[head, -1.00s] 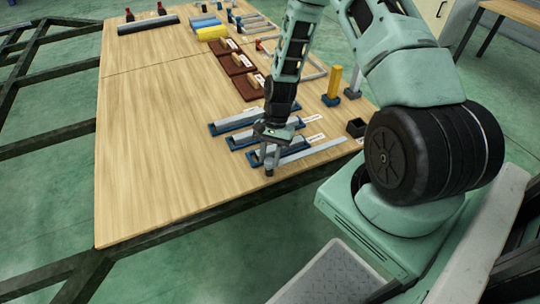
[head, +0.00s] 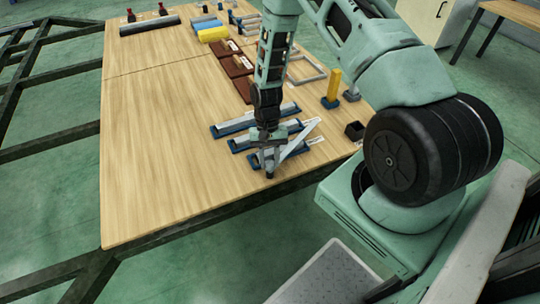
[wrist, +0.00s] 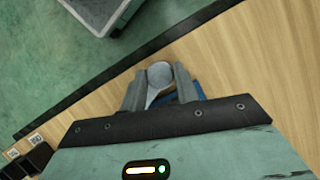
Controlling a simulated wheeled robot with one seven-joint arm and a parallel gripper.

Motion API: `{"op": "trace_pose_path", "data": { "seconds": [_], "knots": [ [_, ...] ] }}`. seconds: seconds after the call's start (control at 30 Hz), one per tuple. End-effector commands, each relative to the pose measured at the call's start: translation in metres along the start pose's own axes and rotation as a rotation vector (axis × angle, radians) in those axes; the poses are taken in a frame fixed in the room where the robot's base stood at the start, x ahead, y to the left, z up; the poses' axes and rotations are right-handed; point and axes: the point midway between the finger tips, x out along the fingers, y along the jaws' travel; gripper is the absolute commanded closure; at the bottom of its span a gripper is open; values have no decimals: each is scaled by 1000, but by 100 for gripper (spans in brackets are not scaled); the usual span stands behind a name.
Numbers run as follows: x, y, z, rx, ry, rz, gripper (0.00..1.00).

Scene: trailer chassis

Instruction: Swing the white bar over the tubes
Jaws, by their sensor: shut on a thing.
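The white bar (head: 297,141) slants up and right from my gripper (head: 268,165) in the head view, crossing the end of the nearest blue holder. My gripper points down at the table's near edge and is shut on the bar's near end. In the wrist view, the fingers (wrist: 160,88) stand on either side of the bar's rounded grey end (wrist: 159,74); its far part is hidden under the gripper body. The grey tubes (head: 245,122) lie in blue holders (head: 219,132) on the table, partly hidden by my arm.
The wooden table (head: 150,150) is clear on its left side. Brown blocks (head: 236,66), a yellow roll (head: 212,34) and a grey frame (head: 310,75) lie farther back. A yellow post (head: 333,84) and a black box (head: 354,130) stand right.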

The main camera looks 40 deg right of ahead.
Motion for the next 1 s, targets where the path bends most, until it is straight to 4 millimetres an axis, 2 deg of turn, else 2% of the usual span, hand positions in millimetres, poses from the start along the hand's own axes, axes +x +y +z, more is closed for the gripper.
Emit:
{"op": "trace_pose_path", "data": {
  "seconds": [1.0],
  "knots": [
    [-1, -6, 2, -853, 4, 354, 100]
  ]
}}
